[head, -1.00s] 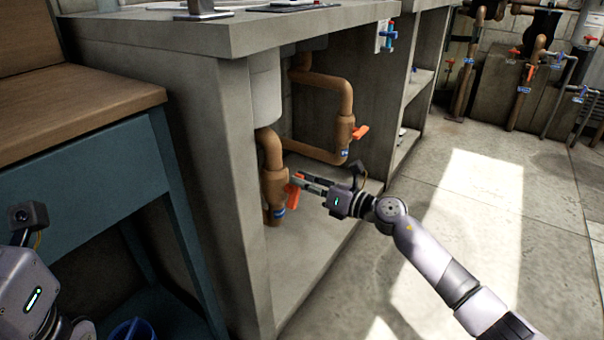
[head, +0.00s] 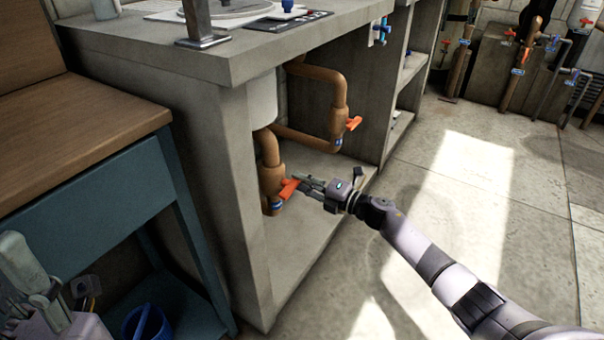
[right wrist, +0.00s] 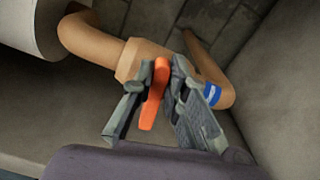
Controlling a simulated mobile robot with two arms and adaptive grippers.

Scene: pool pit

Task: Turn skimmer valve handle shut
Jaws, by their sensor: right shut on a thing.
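An orange-red valve handle (head: 288,188) sits on the lower end of the near brown pipe (head: 270,180), under the concrete counter. It sticks out to the right, tilted slightly up, above a blue tag. My right gripper (head: 297,183) is at its outer end. In the right wrist view the handle (right wrist: 155,95) lies between the two grey fingers, and the right gripper (right wrist: 157,98) is shut on it. A second orange-red handle (head: 353,123) is on the pipe behind, untouched. My left gripper (head: 30,275) shows partly at the lower left; its fingers are unclear.
The counter (head: 240,62) overhangs the pipes, with a concrete side wall (head: 236,190) close on the left. A blue-framed wooden bench (head: 80,200) and a blue bucket (head: 146,325) stand left. The floor (head: 440,190) on the right is open.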

